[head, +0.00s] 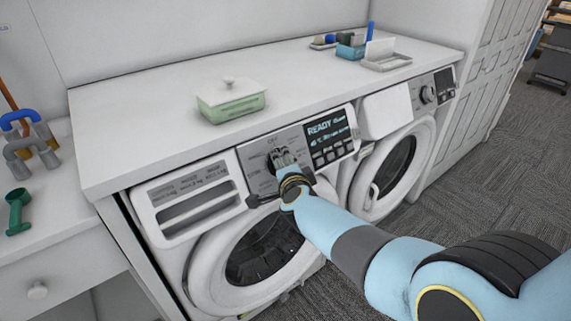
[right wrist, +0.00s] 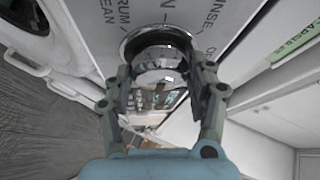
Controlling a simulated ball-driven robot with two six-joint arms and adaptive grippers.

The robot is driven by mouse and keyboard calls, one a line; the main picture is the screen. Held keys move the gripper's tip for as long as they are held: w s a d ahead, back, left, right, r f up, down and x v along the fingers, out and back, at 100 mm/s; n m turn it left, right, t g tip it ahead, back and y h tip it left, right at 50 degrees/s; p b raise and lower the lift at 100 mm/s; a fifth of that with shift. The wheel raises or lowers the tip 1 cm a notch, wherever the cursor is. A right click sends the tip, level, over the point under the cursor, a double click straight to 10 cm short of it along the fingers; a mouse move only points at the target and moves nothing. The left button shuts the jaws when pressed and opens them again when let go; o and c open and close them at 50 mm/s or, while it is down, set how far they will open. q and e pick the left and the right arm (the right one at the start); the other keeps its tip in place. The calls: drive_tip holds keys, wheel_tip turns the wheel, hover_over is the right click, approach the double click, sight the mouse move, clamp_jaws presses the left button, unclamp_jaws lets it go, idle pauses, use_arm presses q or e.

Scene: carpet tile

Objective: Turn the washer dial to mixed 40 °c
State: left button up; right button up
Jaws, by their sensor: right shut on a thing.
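The washer (head: 190,255) stands under the counter with its dial panel and dark display (head: 328,131) facing me. The display reads READY, with a smaller line below that seems to show 40 °C. My right gripper (head: 283,158) is at the dial and covers most of it in the head view. In the right wrist view the round shiny metal dial (right wrist: 158,58) sits between the two fingers of my right gripper (right wrist: 160,90), which are closed around it. Program words are printed around the dial; the pointer position cannot be read. My left gripper is not in view.
A second machine (head: 400,150) stands to the right. The white counter (head: 150,110) above holds a green lidded dish (head: 231,101) and a small tray (head: 386,61). Tools lie on the lower left surface (head: 50,205). Grey carpet (head: 480,175) is open at right.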

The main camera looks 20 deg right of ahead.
drive_tip(key=o, duration=1.2)
drive_tip(key=shift+d, duration=0.1)
